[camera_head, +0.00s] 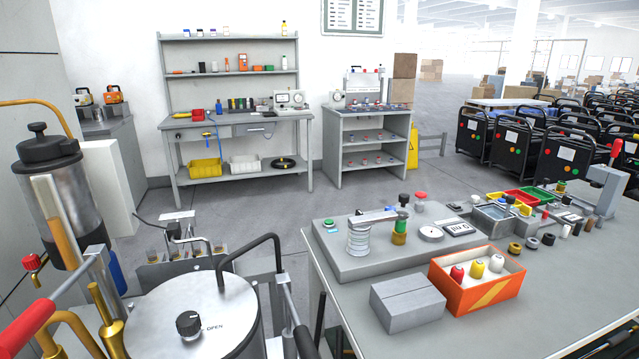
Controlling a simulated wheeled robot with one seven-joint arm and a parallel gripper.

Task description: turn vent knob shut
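The vent knob (188,323) is a small black knob with a light mark on its face. It sits on the round metal lid (225,296) of a vessel at the bottom left of the head view. The word OPEN is printed on the lid just right of the knob. The direction of the knob's mark is too small to read surely. A black bent handle (250,241) rises over the lid's back and right side. My gripper is not in this view, so its place and its state do not show.
A red-handled lever (25,328), a brass funnel-shaped part (111,335) and a tall metal canister (52,195) crowd the left. A grey table (560,318) at the right carries an orange box (477,296) and a grey block (407,303). Open floor (270,203) lies behind.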

